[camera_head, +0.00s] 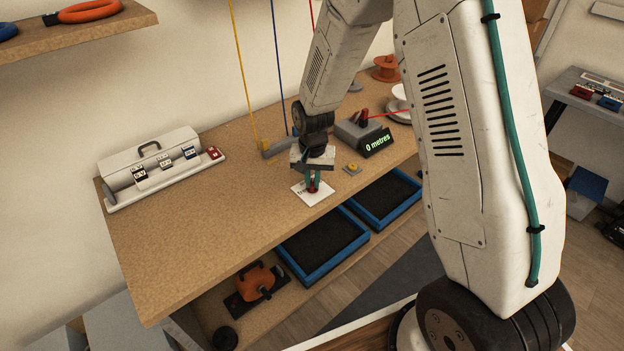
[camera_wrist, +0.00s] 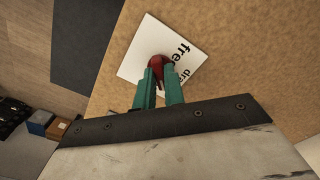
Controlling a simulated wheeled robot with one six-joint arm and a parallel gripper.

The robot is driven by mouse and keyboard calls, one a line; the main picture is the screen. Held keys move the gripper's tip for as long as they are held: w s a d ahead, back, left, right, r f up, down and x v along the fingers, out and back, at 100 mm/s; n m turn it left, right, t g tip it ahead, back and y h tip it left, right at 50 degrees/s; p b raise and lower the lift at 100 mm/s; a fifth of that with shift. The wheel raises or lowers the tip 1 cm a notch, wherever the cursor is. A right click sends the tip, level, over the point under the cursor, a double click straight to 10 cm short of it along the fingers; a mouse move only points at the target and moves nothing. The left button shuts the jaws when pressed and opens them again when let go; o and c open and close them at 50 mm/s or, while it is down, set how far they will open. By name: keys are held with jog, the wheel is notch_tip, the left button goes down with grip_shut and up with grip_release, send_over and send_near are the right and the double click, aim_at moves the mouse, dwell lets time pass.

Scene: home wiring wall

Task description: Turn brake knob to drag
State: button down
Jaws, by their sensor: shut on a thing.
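The brake knob (camera_wrist: 157,62) is red and sits on a white square plate (camera_wrist: 133,65) with black lettering that reads "free" and, partly hidden, "dra". In the head view the red knob (camera_head: 312,188) shows low at my fingertips, over the white plate (camera_head: 304,196) near the front of the workbench. My gripper (camera_wrist: 158,80) has teal fingers, which are shut on the knob from both sides. It also shows in the head view (camera_head: 313,183), pointing down at the plate. The fingers hide part of the knob and of the lettering.
A grey device with a display reading "0 metres" (camera_head: 377,143) stands right of my gripper, with a red wire. A small yellow piece (camera_head: 352,169) lies close by. A white breaker box (camera_head: 160,165) stands at the left. The bench (camera_head: 200,235) is clear between.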

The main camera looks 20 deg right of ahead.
aim_at(313, 183)
jog(key=n, duration=0.4)
jog(key=shift+n, duration=2.2)
jog(key=c, duration=1.5)
grip_release()
notch_tip(313, 183, up, 8)
jog(key=shift+f, duration=0.1)
jog(key=shift+s, duration=0.1)
